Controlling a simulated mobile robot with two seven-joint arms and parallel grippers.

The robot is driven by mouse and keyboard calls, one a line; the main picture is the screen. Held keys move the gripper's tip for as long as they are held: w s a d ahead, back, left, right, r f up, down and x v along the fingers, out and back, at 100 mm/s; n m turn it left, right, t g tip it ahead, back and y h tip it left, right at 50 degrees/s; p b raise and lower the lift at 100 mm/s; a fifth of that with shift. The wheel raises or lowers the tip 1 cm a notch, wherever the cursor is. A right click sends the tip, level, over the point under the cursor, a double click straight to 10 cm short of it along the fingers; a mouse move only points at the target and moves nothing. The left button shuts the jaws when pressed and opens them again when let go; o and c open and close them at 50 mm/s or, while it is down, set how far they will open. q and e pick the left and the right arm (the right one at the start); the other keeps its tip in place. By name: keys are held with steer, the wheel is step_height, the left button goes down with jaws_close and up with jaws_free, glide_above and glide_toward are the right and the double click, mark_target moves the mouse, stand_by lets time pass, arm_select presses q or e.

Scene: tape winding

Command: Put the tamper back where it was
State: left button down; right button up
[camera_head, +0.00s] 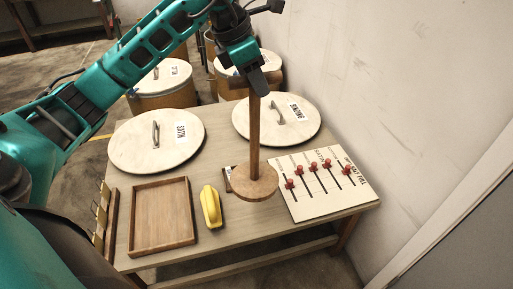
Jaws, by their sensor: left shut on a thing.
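The tamper is a wooden rod (255,135) with a round wooden disc (254,184) at its lower end. My left gripper (257,88) is shut on the top of the rod and holds the tamper upright. The disc hangs over the table, between the yellow-handled object and the slider board, and partly hides a small dark-edged item with a white label beneath it. I cannot tell how far the disc is above the table. My right gripper is not in view.
The table (230,235) also holds an empty wooden tray (162,216), a yellow-handled object (211,207), a white board with red sliders (316,187), and two round lids labelled SATIN (155,140) and BINDING (277,119). Lidded drums (162,85) stand behind. A wall is at right.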

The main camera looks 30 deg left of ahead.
mark_target(257, 134)
arm_select(q)
step_height(257, 134, down, 9)
steer(key=shift+f+b, duration=0.2)
steer(key=shift+b, duration=0.45)
steer(key=shift+f+b, duration=0.4)
steer(key=shift+f, duration=2.3)
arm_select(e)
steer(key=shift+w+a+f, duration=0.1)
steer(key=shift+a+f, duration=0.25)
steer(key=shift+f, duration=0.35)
arm_select(q)
steer(key=c, duration=0.8)
jaws_free()
steer(key=shift+f, duration=0.1)
